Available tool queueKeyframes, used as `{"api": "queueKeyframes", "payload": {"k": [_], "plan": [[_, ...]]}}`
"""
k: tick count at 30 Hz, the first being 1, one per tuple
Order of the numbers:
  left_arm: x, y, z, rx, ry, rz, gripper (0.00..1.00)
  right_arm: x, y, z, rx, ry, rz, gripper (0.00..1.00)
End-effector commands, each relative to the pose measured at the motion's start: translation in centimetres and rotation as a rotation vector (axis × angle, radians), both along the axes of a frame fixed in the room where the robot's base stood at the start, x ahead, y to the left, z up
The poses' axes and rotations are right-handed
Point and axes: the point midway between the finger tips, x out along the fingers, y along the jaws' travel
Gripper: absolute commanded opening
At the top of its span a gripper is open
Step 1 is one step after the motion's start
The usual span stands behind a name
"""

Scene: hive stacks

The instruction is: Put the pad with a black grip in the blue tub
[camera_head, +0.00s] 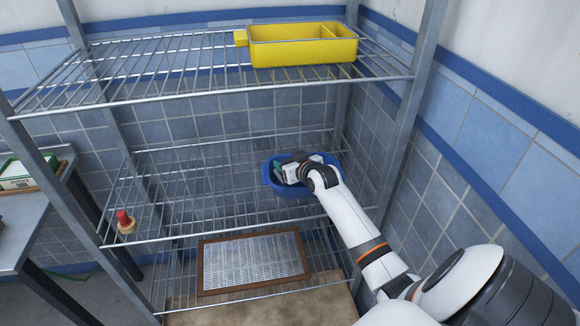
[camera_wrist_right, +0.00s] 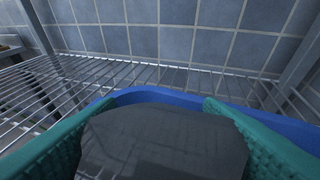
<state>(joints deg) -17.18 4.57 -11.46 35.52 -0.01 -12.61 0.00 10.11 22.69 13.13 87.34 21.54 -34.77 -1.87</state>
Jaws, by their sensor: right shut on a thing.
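The blue tub (camera_head: 292,190) stands on the middle wire shelf, toward its right end. My right gripper (camera_head: 288,169) reaches over the tub's opening. In the right wrist view its green fingers (camera_wrist_right: 160,125) are shut on a dark, rounded black grip (camera_wrist_right: 165,145), which I take to be the pad's. The rest of the pad is hidden below the grip. The tub's blue rim (camera_wrist_right: 150,95) shows just beyond the grip. I cannot tell whether the pad touches the tub floor. My left gripper is not in view.
A yellow divided tray (camera_head: 300,52) stands on the top shelf. A red-topped object (camera_head: 125,221) is at the middle shelf's left front. A wood-framed mesh panel (camera_head: 253,262) lies on the lower shelf. A metal post (camera_head: 408,130) stands right of the tub. The middle shelf's centre is clear.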

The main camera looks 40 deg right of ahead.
Motion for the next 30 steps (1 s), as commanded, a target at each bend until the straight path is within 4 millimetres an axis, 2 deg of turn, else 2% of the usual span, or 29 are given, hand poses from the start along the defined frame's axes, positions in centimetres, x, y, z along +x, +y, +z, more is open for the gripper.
{"api": "queueKeyframes", "payload": {"k": [1, 4, 13, 27, 28, 30], "plan": [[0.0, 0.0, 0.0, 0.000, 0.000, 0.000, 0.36, 0.0, 0.0, -0.9, 0.002, 0.003, 0.000, 0.39], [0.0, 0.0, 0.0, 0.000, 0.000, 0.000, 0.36, 0.0, 0.0, -1.7, 0.001, 0.000, 0.000, 0.39], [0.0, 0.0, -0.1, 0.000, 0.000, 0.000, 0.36, 0.0, 0.0, -1.8, 0.000, -0.001, 0.000, 0.39], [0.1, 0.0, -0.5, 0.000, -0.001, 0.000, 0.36, -0.1, 0.0, -3.3, -0.001, 0.007, 0.001, 0.39], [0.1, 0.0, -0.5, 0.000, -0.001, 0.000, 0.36, -0.1, 0.0, -3.4, -0.001, 0.009, 0.001, 0.65], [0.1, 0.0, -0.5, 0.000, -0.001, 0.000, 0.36, -0.2, 0.1, -3.5, -0.001, 0.012, 0.002, 0.70]]}}
